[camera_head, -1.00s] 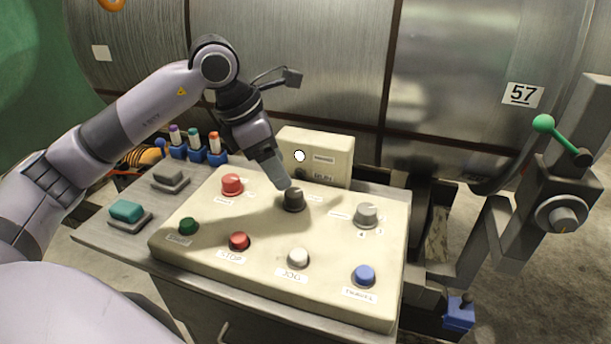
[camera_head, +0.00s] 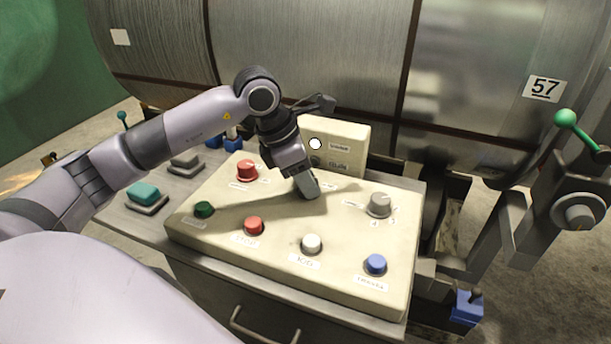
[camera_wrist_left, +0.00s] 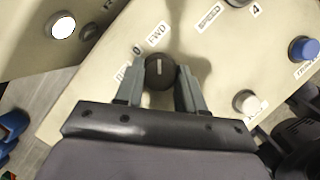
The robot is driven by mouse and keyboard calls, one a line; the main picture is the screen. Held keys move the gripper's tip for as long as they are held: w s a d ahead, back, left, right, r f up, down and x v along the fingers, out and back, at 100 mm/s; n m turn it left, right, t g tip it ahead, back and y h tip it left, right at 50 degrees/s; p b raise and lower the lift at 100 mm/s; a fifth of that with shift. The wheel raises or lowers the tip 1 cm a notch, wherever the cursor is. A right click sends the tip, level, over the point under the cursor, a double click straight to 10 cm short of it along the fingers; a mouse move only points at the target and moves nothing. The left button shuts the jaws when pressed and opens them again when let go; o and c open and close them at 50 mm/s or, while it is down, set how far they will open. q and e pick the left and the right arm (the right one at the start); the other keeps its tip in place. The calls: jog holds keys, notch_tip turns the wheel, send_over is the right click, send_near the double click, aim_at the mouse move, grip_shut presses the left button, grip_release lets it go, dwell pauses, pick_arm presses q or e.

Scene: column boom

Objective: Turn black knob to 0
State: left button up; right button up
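The black knob (camera_wrist_left: 158,72) shows between the two fingertips of my left gripper (camera_wrist_left: 160,75) in the left wrist view. The fingers stand open on either side of it, with what look like narrow gaps. The knob's white mark points up in that view, roughly toward the FWD label (camera_wrist_left: 157,33); the 0 label (camera_wrist_left: 137,48) is to its upper left. In the head view my left gripper (camera_head: 307,192) comes down onto the beige control panel (camera_head: 215,240) and hides the knob. My right gripper is not in view.
A red knob (camera_head: 247,169), a grey knob (camera_head: 379,204), and green, red, white (camera_head: 311,243) and blue (camera_head: 375,264) buttons surround the gripper on the panel. An upright beige box (camera_head: 350,140) stands close behind. A green-tipped lever (camera_head: 566,118) is at the right.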

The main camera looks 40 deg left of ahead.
pick_arm(q)
jog(key=shift+c, duration=1.3)
jog(key=shift+n, duration=0.3)
jog(key=n+y+b, duration=0.1)
jog(key=n, duration=0.1)
jog(key=shift+d+n+t, duration=0.1)
jog(key=shift+n+t, duration=0.2)
jog(key=shift+n+y+b, duration=0.5)
jog(key=shift+n+b, duration=0.05)
jog(key=shift+n, duration=0.65)
jog(key=shift+d+n+y+b, duration=0.1)
jog(key=shift+n+y+b, duration=0.3)
jog(key=shift+n, duration=1.2)
jog(key=shift+y, duration=0.3)
